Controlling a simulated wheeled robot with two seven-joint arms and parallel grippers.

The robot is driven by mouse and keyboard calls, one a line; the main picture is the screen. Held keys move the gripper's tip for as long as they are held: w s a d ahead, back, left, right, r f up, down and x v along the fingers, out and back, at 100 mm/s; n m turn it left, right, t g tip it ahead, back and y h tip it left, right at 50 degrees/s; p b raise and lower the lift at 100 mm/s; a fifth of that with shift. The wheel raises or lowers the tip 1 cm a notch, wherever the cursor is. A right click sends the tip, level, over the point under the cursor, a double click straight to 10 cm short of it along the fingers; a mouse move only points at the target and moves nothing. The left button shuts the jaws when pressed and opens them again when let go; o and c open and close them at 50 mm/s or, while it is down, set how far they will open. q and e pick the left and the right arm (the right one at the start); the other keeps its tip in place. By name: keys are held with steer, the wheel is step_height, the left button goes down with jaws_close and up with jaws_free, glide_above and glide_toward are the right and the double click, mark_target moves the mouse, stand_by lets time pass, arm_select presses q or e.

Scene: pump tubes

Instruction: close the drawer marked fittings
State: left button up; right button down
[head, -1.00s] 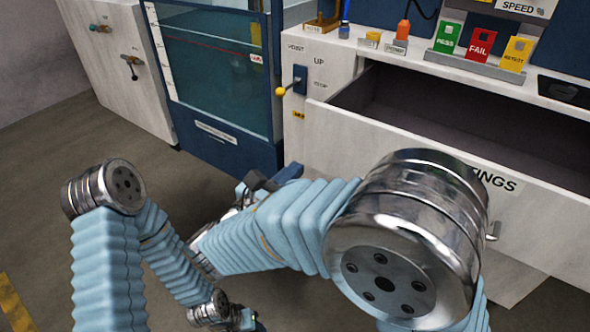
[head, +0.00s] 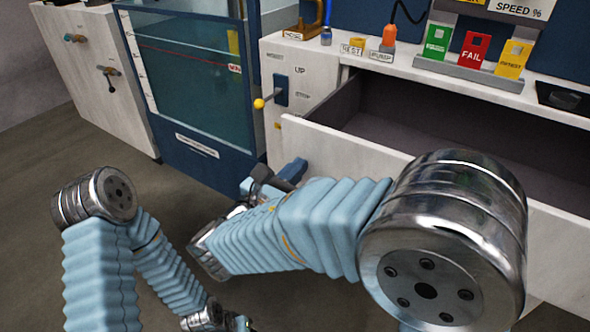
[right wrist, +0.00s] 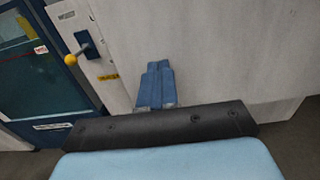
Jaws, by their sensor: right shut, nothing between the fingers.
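The wide white drawer (head: 345,146) stands pulled out of the white cabinet, with its dark inside showing. My right arm covers the middle of its front, and the fittings label is hidden there. My right gripper (head: 290,172), with blue fingers, is shut and empty, low by the left end of the drawer front. In the right wrist view the shut fingers (right wrist: 155,85) lie before the pale drawer front (right wrist: 225,50); I cannot tell whether they touch it. My left gripper (head: 240,323) shows only as a small dark bit at the bottom edge, its jaws not readable.
A lever with a yellow knob (head: 259,103) sticks out of the cabinet left of the drawer. A blue-framed glass tank (head: 190,70) stands further left. Green, red and yellow cards (head: 474,52) stand on the worktop. Grey floor lies open at left.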

steer(key=p+x, duration=0.2)
steer(key=x, duration=1)
steer(key=shift+s+d, duration=0.1)
glide_above(355, 130)
steer(key=shift+s, duration=0.15)
steer(key=shift+w+d+r, duration=0.15)
steer(key=shift+w+r, duration=0.05)
steer(key=shift+r, duration=0.05)
